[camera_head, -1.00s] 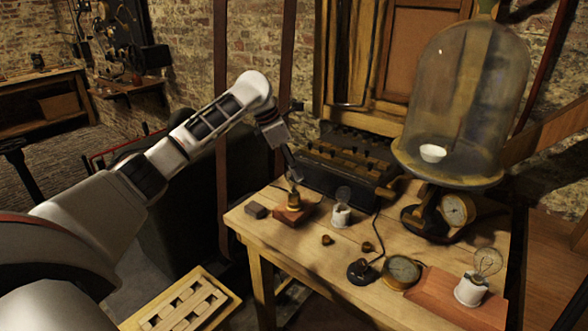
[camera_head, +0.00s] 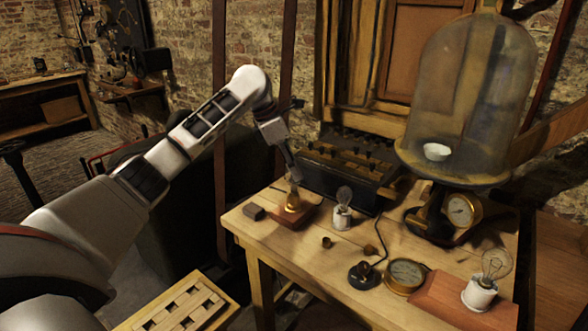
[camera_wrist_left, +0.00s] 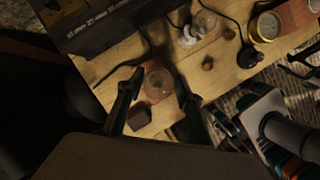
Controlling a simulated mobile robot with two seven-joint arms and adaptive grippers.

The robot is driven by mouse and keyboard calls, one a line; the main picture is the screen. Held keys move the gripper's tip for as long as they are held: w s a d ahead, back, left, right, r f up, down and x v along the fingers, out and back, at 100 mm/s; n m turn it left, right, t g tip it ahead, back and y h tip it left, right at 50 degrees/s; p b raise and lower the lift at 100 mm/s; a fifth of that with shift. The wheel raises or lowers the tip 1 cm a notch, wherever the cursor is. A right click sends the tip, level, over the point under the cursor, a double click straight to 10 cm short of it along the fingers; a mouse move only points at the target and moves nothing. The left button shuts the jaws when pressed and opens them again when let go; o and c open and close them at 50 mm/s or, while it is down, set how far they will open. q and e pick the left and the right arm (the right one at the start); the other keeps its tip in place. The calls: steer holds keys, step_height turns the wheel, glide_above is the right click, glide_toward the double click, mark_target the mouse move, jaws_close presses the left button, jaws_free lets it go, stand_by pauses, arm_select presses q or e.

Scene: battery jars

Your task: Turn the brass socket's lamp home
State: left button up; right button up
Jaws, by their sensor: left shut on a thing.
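The brass socket (camera_head: 292,205) stands on a reddish wooden block (camera_head: 308,217) near the table's left end. My left gripper (camera_head: 294,180) points down right above it. In the left wrist view, my left gripper's fingers (camera_wrist_left: 158,92) are on both sides of a round glass lamp (camera_wrist_left: 157,82) and shut on it. The lamp is over the socket. Its lower end is hidden, so I cannot tell how deep it sits.
A white socket with a bulb (camera_head: 343,212) stands close on the right. Another lamp (camera_head: 484,280) is at the front right. A black box (camera_head: 345,172) and a glass bell jar (camera_head: 465,100) stand behind. A small dark block (camera_head: 253,212) lies left of the wooden block.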

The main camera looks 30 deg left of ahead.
arm_select(q)
steer(key=shift+f, duration=0.15)
steer(key=o, duration=1)
steer(key=shift+a+r, duration=0.1)
steer(key=shift+r, duration=0.2)
steer(key=v, duration=1.1)
steer(key=shift+r, duration=0.25)
steer(key=shift+s+f, duration=0.1)
steer(key=shift+s, duration=0.05)
